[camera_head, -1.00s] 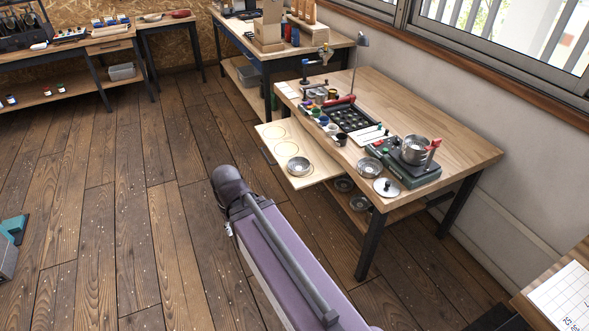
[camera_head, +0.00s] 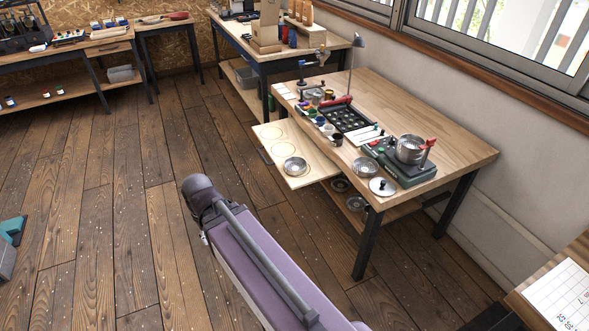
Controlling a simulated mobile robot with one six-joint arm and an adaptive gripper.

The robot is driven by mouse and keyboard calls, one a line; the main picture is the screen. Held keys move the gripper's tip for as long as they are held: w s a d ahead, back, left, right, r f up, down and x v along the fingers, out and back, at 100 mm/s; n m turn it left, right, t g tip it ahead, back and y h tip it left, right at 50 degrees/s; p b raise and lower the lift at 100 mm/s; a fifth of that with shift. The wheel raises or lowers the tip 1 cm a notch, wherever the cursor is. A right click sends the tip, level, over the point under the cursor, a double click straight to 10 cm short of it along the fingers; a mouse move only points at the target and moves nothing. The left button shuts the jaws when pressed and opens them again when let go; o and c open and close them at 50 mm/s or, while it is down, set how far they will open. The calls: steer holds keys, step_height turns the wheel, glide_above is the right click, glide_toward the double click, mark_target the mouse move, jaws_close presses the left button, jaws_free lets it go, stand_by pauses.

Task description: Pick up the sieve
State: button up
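A round, shallow metal dish that looks like a sieve (camera_head: 295,167) lies on the pull-out board (camera_head: 297,182) at the front left of the wooden workbench. Its mesh is too small to make out. Two similar round metal pieces, one (camera_head: 340,184) and another (camera_head: 355,203), sit on the shelf below, partly hidden by the bench. I cannot tell for certain which of them is the sieve. My purple arm reaches up from the bottom over the floor, left of the bench. My gripper is not visible, and nothing shows in contact with the dish.
The board has empty ring marks behind the dish. Open wooden floor (camera_head: 120,220) lies to the left.

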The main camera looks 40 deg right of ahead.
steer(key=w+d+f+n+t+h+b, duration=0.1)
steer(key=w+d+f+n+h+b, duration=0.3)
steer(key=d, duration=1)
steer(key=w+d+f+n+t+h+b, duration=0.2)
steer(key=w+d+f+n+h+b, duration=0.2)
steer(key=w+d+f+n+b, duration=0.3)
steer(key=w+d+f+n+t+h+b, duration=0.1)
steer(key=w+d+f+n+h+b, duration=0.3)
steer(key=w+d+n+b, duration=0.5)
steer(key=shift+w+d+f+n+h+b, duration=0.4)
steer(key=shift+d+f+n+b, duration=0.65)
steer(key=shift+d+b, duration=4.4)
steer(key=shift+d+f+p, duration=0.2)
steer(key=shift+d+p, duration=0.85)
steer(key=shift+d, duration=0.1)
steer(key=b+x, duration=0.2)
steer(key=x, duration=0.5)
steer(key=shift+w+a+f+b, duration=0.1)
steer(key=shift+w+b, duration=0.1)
steer(key=shift+b, duration=0.2)
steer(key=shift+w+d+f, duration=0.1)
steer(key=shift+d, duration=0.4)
